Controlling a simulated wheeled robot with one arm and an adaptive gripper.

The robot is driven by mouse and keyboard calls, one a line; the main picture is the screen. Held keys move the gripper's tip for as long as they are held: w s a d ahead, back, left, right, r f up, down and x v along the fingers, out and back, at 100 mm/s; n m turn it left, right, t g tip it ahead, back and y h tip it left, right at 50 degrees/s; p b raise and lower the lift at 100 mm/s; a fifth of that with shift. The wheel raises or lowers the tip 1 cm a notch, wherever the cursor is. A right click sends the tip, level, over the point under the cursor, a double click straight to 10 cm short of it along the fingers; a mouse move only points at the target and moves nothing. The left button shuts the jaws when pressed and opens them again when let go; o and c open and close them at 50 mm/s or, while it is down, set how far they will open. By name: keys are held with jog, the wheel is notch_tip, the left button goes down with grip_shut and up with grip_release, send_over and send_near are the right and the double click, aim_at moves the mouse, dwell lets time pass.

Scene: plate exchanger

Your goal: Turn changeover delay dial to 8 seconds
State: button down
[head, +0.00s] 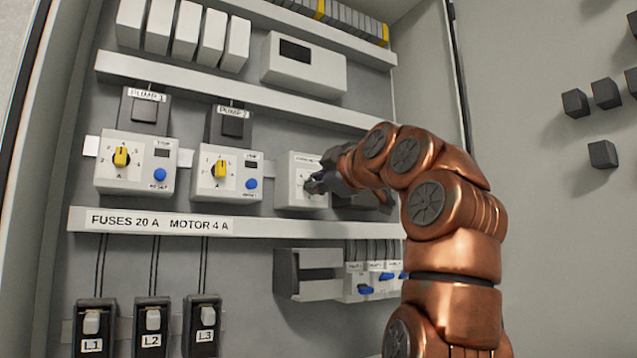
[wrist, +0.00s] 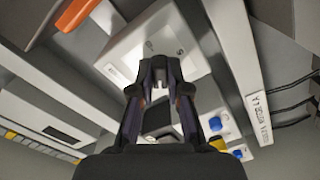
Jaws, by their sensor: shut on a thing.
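The white changeover unit (head: 297,200) is mounted on the cabinet's back panel, right of the two pump units. Its heading is partly covered by my arm. In the wrist view its pale face (wrist: 146,42) lies beyond my fingertips, with small scale marks too blurred to read. My gripper (head: 314,184) is at the front of this unit, shut on the dial. In the wrist view the gripper (wrist: 160,68) has its fingertips close together at the face. The dial is mostly hidden by the fingers, so its pointer and setting cannot be read.
Two pump units (head: 106,178) (head: 205,190) with yellow dials and blue reset buttons stand to the left. A labelled white rail (head: 260,226) runs below. Small breakers with blue levers (head: 366,290) sit under my arm. Fuse holders (head: 152,320) are at lower left.

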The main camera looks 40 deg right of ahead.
jog(key=shift+a+r+m, duration=0.1)
jog(key=shift+r+m, duration=0.1)
jog(key=shift+m, duration=0.6)
dwell(0.4)
jog(key=shift+m, duration=0.5)
jog(key=m+p, duration=0.1)
jog(key=m, duration=0.3)
jog(key=shift+s+r, duration=0.1)
jog(key=m+p, duration=0.1)
jog(key=m, duration=0.6)
jog(key=shift+p, duration=0.35)
jog(key=m+p, duration=0.1)
jog(key=m, duration=0.3)
jog(key=shift+m, duration=0.3)
jog(key=shift+m+p, duration=0.4)
jog(key=shift+m, duration=1)
